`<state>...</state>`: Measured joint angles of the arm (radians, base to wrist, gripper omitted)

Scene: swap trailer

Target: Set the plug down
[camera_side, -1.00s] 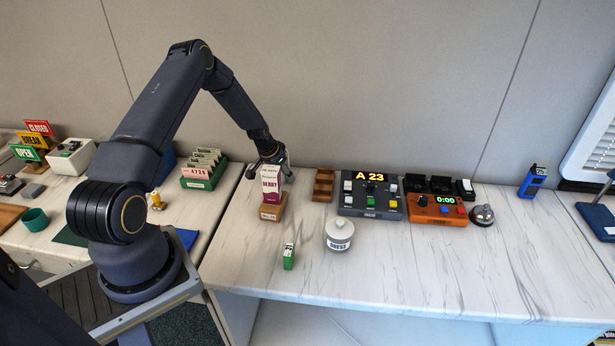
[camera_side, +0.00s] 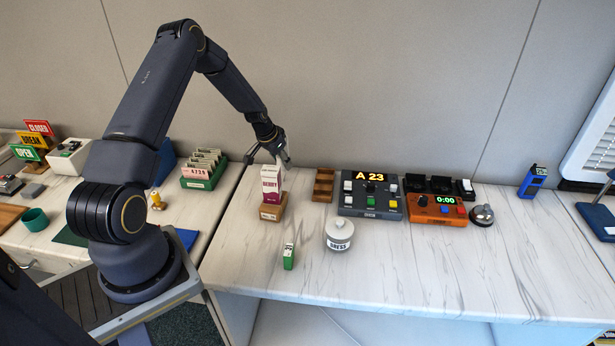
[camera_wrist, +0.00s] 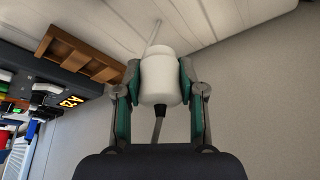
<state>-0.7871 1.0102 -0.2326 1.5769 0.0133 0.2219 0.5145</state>
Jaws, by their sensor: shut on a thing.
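The plug (camera_wrist: 160,82) is white and rounded in the wrist view, with a dark cable end toward my wrist and a thin pale rod pointing away. My gripper (camera_wrist: 160,72) is shut on it, one green-padded finger on each side. In the side view my gripper (camera_side: 270,160) is just behind the BERRY carton, near the back wall. The plug cannot be made out clearly there. The wrist view shows the pale worktop beyond the rod; I cannot tell whether the rod touches it.
The BERRY carton (camera_side: 270,182) stands in a wooden holder (camera_side: 272,211) in front of my gripper. A wooden tray (camera_side: 323,185) and the A 23 console (camera_side: 370,197) are to the right.

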